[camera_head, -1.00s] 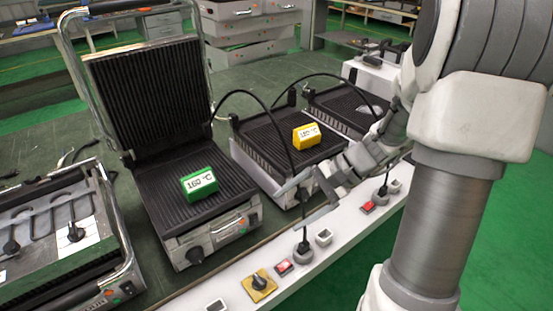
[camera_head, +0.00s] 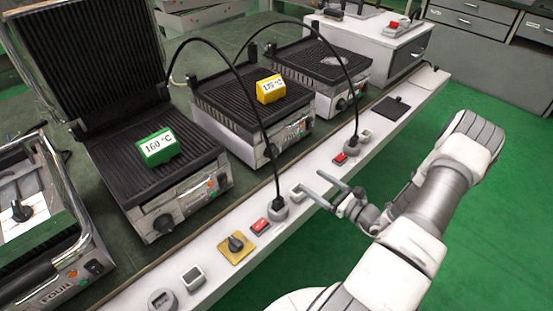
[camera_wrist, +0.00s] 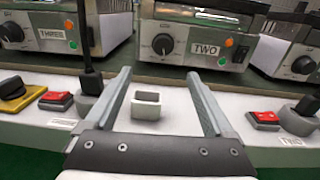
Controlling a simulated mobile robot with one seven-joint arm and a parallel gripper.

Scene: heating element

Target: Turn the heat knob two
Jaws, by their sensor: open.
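The heat knob of the grill labelled TWO is a round dark dial (camera_wrist: 163,44) with a light pointer line, left of the TWO plate (camera_wrist: 206,49) in the wrist view. In the head view this knob (camera_head: 271,151) sits on the front of the middle grill (camera_head: 228,110), which carries a yellow temperature block (camera_head: 269,89). My gripper (camera_head: 311,180) is open and empty by the white strip in front of that grill. In the wrist view my gripper (camera_wrist: 158,73) has the knob beyond and between its fingertips, apart from them.
A plug and upright cable (camera_head: 277,195) stand left of my gripper. Grill THREE (camera_wrist: 41,39) adjoins on the left. Open green floor (camera_head: 490,240) lies right.

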